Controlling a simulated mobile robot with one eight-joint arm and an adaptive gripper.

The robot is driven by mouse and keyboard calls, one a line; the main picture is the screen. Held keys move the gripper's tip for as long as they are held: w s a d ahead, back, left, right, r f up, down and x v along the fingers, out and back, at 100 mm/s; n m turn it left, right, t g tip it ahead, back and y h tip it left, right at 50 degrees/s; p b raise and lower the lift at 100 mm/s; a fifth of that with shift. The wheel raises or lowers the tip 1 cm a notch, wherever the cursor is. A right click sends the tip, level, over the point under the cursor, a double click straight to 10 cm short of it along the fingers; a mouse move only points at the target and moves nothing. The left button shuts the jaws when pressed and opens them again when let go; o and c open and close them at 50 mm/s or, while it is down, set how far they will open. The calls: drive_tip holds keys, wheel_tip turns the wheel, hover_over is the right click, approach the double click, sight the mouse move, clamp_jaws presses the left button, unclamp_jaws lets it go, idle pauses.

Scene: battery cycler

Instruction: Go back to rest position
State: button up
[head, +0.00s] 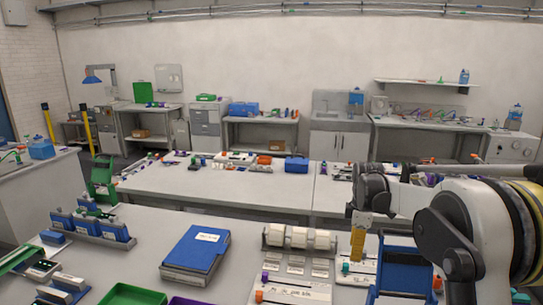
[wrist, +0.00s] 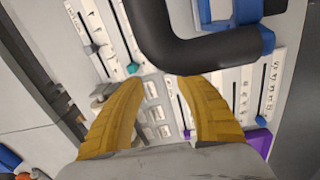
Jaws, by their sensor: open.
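My gripper (head: 358,243) has yellow fingers and points down over the right part of the near table in the head view. In the wrist view my gripper (wrist: 158,85) shows its two yellow fingers well apart with nothing held between them. Below it lie light panels with labels and small coloured knobs, such as the strip with a blue knob (wrist: 264,105). A dark curved bar (wrist: 180,50) passes close in front of the fingertips in the wrist view. I cannot tell whether it touches them.
A blue box (head: 195,252) lies on the near table, left of a rack with white rolls (head: 299,237). A blue frame (head: 405,268) stands just right of my gripper. Green trays (head: 132,296) and blue units (head: 88,226) are at left. The middle table (head: 220,190) has bare room.

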drive_tip(key=s+a+r+m+t+b, duration=0.1)
drive_tip(key=s+a+r+m+t, duration=0.1)
drive_tip(key=s+r+m, duration=0.45)
drive_tip(key=s+a+r+m+t+b, duration=0.1)
drive_tip(key=s+a+r, duration=0.15)
drive_tip(key=s, duration=0.65)
drive_tip(key=s+f+m+t, duration=0.2)
drive_tip(key=s+m, duration=0.1)
drive_tip(key=s, duration=0.5)
drive_tip(key=s+a+f+m+t+b, duration=0.1)
drive_tip(key=s+f+m, duration=0.2)
drive_tip(key=s, duration=0.5)
drive_tip(key=shift+s+a+f+m+t, duration=0.25)
drive_tip(key=shift+s+m+t, duration=0.15)
drive_tip(key=shift+m, duration=0.25)
idle(0.4)
